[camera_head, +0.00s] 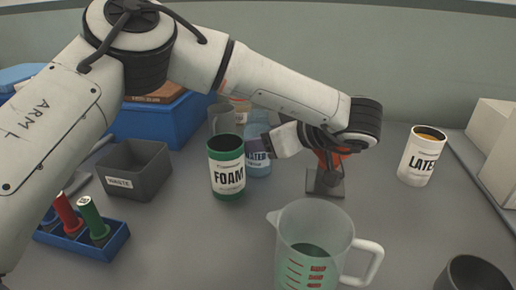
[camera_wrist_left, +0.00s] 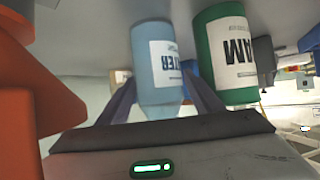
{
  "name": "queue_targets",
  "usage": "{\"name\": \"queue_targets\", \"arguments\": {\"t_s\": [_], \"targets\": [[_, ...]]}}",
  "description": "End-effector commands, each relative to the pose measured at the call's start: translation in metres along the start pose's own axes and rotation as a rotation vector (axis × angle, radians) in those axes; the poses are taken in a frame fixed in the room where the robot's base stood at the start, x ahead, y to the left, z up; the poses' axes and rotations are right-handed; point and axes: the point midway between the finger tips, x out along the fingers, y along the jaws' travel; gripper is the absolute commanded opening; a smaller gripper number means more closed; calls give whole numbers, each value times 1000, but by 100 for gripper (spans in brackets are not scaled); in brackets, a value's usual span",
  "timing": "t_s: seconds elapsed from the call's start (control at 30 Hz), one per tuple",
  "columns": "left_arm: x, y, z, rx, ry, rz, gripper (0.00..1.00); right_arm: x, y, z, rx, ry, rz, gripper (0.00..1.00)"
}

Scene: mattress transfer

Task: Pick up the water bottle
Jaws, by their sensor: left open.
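The water bottle (camera_head: 258,166) is pale blue with a label partly reading WATER. It stands upright behind and right of the green FOAM can, which hides part of its left side. My left gripper (camera_head: 272,146) reaches in from the right at its upper part. In the left wrist view the bottle (camera_wrist_left: 157,50) lies between the two spread fingers of my left gripper (camera_wrist_left: 160,88). The fingers look open, one on each side; I cannot tell whether either touches it. My right gripper is not in view.
The green FOAM can (camera_head: 227,180) stands close beside the bottle. A red-orange object on a grey base (camera_head: 325,184) is right of it. The clear measuring jug (camera_head: 300,228) is in front. A grey WASTE bin (camera_head: 133,184), tube rack (camera_head: 108,245) and LATEX can (camera_head: 423,160) stand farther out.

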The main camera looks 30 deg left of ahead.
Motion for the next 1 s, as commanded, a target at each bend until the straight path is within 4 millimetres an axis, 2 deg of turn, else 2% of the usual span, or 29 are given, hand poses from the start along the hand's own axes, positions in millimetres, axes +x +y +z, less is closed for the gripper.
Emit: {"name": "queue_targets", "arguments": {"t_s": [0.1,0.2,0.43,0.47,0.7,1.0], "targets": [[21,1,0,0,-1,-5,60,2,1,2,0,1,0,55],[33,1,0,0,-1,-3,60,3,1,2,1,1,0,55],[36,1,-1,0,0,-1,60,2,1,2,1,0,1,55],[36,1,-1,0,0,-1,58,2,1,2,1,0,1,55],[36,1,-1,0,0,-1,18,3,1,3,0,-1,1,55],[35,1,-2,-2,1,0,17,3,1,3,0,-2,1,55]]}}
